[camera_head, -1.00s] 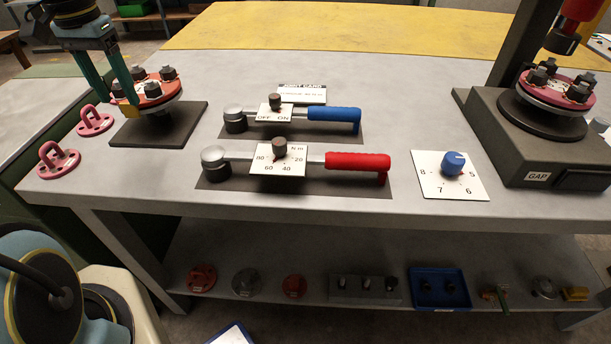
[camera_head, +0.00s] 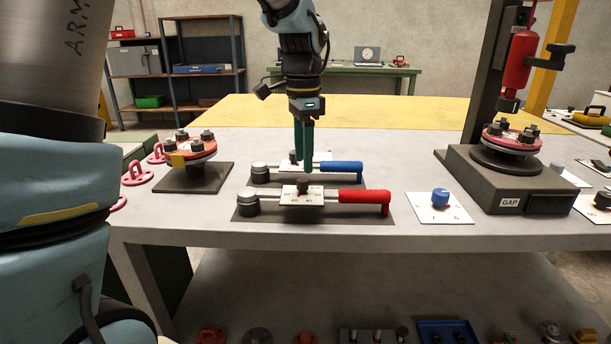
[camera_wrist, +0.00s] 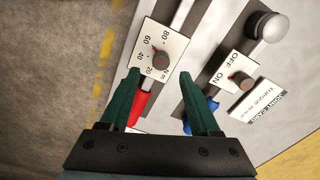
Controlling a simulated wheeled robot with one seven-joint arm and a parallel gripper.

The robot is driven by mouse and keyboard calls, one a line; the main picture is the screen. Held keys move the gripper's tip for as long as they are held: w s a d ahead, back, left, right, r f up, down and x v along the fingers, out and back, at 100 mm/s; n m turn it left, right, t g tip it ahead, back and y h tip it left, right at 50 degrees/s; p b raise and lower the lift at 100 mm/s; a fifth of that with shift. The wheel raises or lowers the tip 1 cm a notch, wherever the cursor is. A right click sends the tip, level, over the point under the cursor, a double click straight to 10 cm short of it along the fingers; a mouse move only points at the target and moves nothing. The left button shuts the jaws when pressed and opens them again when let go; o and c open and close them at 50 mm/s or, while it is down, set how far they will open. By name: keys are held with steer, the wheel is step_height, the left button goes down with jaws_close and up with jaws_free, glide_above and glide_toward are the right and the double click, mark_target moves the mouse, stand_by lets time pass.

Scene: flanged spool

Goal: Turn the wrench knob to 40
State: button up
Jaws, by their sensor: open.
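The red-handled wrench (camera_head: 364,197) lies on a dark mat at the bench's front. Its white dial plate (camera_head: 287,200) carries a dark knob (camera_head: 303,187). In the wrist view, that knob (camera_wrist: 160,60) sits on the plate marked 20, 40, 60 and 80. A small red mark shows at the knob, but I cannot read its setting surely. My gripper (camera_head: 306,168) points down above the wrenches, open and empty. In the wrist view, the knob appears between and just beyond my green fingertips (camera_wrist: 159,76). The fingers seem clear of it.
The blue-handled wrench (camera_head: 341,168) lies just behind, with its OFF/ON plate and knob (camera_wrist: 240,80). A blue knob (camera_head: 440,198) on a white plate stands to the right. Flanged spool parts stand left (camera_head: 190,148) and right (camera_head: 512,138). Pink rings lie at far left.

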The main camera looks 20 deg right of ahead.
mark_target(303, 179)
steer(key=shift+f, duration=2.55)
jaws_close()
